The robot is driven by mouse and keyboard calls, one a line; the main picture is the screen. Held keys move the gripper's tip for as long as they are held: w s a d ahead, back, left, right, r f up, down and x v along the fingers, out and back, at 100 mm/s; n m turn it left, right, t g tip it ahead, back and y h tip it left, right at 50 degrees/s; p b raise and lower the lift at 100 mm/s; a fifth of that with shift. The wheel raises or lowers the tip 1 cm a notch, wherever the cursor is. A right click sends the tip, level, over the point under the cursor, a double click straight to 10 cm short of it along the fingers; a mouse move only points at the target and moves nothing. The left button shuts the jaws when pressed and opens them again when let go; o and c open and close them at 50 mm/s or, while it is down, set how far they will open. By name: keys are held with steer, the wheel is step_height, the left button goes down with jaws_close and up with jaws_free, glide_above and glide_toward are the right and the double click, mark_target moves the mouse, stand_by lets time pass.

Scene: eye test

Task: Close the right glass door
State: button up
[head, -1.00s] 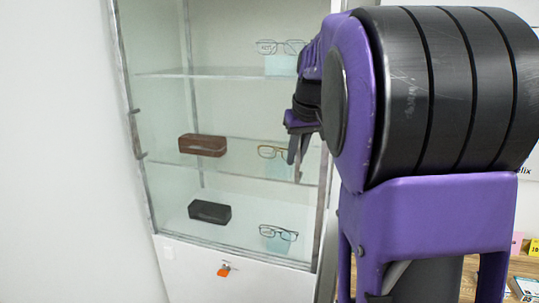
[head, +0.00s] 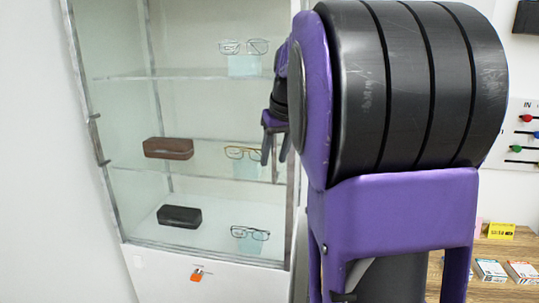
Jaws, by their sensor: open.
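A glass display cabinet (head: 205,258) stands at left centre, with a white lower front. Metal hinges show on its left edge, and a metal upright (head: 290,210) runs down its right edge. I cannot make out the right glass door for certain; my arm hides what lies right of that upright. My gripper (head: 276,160) is small and partly hidden behind my arm. Its two fingers point down, apart and empty, in front of the cabinet's right side near the middle shelf. I cannot tell whether it touches anything.
The shelves hold a brown case (head: 168,148), a black case (head: 179,216) and several glasses on stands. An orange padlock (head: 197,275) hangs on the lower front. A wooden counter (head: 490,250) with small boxes (head: 490,270) is at right. A bare wall is at left.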

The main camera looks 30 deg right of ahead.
steer(key=p+v, duration=0.3)
steer(key=v, duration=1.4)
steer(key=shift+s+r, duration=0.15)
